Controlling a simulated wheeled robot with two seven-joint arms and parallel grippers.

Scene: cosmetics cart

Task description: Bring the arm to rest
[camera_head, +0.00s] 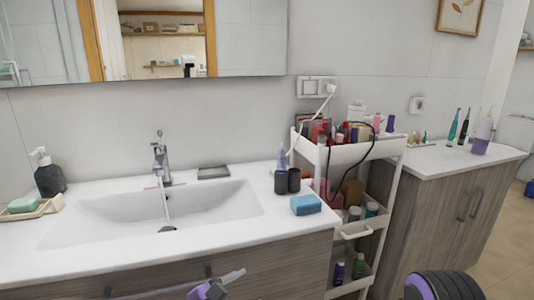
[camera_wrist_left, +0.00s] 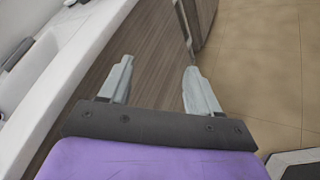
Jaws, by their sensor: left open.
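My left gripper (camera_head: 228,279) shows at the bottom of the head view, in front of the vanity drawers and below the counter edge. In the left wrist view its two grey fingers (camera_wrist_left: 158,68) stand wide apart. Nothing is between them; wood cabinet front and tan floor show beyond. A black and purple rounded part of my right arm shows at the lower right of the head view. My right gripper is not in view.
The white sink counter (camera_head: 255,222) holds a blue sponge (camera_head: 306,205), two dark cups (camera_head: 287,181) and a black soap dispenser (camera_head: 48,175). A white cosmetics cart (camera_head: 394,150) stands between it and another wooden cabinet (camera_head: 440,215). Open floor (camera_wrist_left: 262,60) lies right of the gripper.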

